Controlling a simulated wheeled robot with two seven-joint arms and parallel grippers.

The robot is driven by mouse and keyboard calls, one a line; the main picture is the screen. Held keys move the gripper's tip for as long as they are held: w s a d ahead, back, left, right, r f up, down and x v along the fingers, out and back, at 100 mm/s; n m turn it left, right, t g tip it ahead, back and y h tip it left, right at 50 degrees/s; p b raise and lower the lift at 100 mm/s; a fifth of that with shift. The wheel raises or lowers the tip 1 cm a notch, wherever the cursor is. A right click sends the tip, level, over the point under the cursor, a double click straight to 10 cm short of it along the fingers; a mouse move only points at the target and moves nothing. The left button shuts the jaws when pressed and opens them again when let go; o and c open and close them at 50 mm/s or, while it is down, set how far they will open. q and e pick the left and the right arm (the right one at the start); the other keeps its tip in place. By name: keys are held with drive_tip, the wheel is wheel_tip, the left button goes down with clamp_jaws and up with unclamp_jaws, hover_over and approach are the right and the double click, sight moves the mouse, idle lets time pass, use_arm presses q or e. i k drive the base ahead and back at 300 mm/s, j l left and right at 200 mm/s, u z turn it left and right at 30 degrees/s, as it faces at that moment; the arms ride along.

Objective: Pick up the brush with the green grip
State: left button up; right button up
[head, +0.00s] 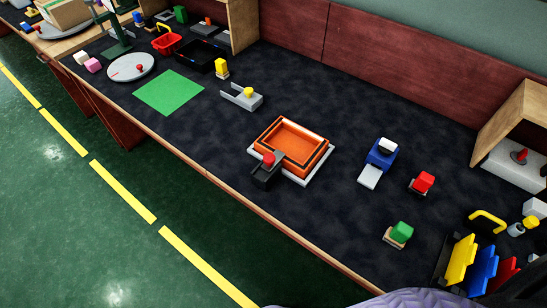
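The brush with the green grip (401,232) stands on the dark worktop at the lower right of the head view. Its grip is a green block on a pale, thin base. Nothing touches it. A similar brush with a red grip (424,181) stands behind it, and one with a yellow grip (221,68) is far off at the upper left. Neither of my grippers is in the head view.
Yellow, blue and red upright pieces (460,259) stand close at the right, near a yellow handle (488,219). A blue device (381,154) with a pale plate is behind. An orange tray (292,143) lies to the left. The worktop's front edge (300,240) runs diagonally.

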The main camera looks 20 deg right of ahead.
sight(398, 236)
drive_tip(key=z, duration=0.45)
drive_tip(key=l+z, duration=0.15)
drive_tip(key=z, duration=0.25)
drive_tip(key=l+z, duration=0.1)
drive_tip(key=z, duration=0.35)
drive_tip(key=l+z, duration=0.1)
drive_tip(key=z, duration=0.35)
